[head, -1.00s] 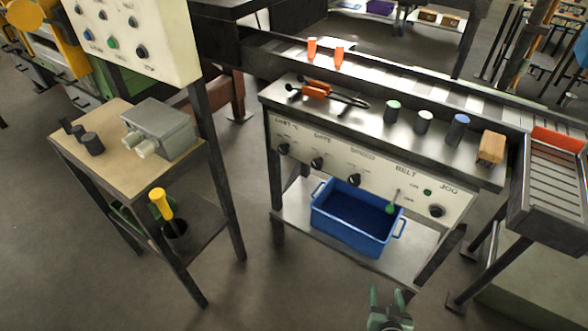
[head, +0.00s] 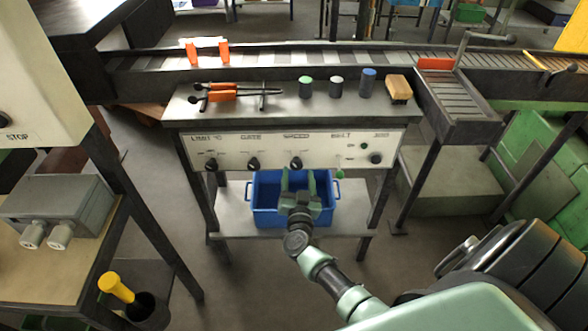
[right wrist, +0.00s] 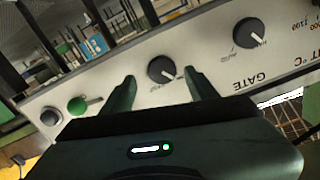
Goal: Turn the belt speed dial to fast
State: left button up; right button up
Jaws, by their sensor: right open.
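The speed dial (head: 296,163) is a black knob with a white pointer, under the "SPEED" label on the pale panel (head: 230,150). In the right wrist view, where the panel looks upside down, the dial (right wrist: 161,70) shows between my fingertips and its pointer slants to the lower right. My right gripper (head: 298,178) is open and empty, just below and in front of this dial. In the right wrist view my gripper (right wrist: 160,92) has one finger on each side of the dial; contact is not clear. My left gripper is not in view.
The gate dial (head: 253,163) is left of the speed dial; a green-tipped lever (head: 339,175) and the jog knob (head: 376,158) are right. A blue bin (head: 265,212) stands on the shelf below.

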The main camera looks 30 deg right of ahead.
aim_at(297, 166)
jog(key=shift+x, duration=1.25)
jog(key=shift+w+d, duration=0.1)
jog(key=shift+w, duration=0.35)
grip_shut()
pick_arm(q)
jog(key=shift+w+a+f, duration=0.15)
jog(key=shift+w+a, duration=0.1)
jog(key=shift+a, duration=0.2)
